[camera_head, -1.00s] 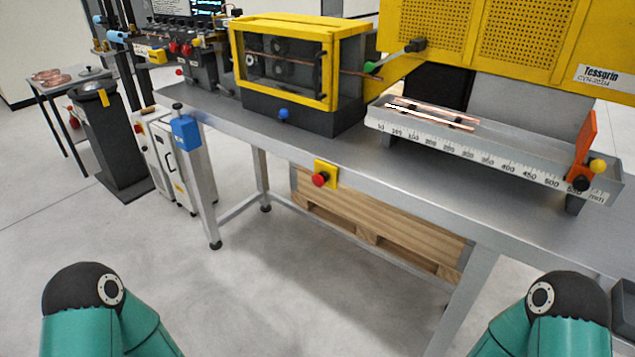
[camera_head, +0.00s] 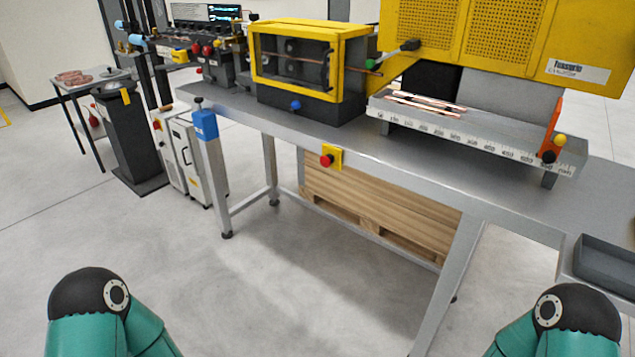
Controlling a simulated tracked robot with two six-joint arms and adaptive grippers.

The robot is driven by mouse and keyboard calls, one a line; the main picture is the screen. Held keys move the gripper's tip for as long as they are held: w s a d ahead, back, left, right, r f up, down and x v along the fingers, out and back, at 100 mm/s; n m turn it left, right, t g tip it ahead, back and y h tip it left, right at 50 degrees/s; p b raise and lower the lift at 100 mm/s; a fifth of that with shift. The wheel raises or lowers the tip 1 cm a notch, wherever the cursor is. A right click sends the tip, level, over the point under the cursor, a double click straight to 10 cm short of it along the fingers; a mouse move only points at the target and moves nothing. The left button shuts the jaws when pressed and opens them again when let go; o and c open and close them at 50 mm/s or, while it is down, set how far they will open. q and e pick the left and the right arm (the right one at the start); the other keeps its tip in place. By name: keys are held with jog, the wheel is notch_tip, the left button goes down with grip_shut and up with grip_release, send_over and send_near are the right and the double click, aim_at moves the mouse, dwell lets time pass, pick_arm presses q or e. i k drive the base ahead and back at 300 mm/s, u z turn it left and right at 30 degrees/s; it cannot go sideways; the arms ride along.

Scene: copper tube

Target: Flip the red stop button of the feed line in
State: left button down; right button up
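The red stop button (camera_head: 326,160) sits on a yellow box (camera_head: 337,153) fixed to the front edge of the grey bench (camera_head: 400,172), below the yellow-framed feed unit (camera_head: 308,62). Both of my arms show only as green and black links at the bottom left and bottom right corners. My left and right grippers are outside the picture. Nothing of mine touches the button, and its front is unobstructed.
A measuring trough (camera_head: 470,135) with copper tubes and an orange stop (camera_head: 553,130) stands on the bench at right. A wooden pallet (camera_head: 380,207) leans below. A dark tray (camera_head: 607,262) is at lower right. The floor in front is clear.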

aim_at(324, 161)
jog(key=u, duration=0.3)
jog(key=i, duration=1)
jog(key=z, duration=0.3)
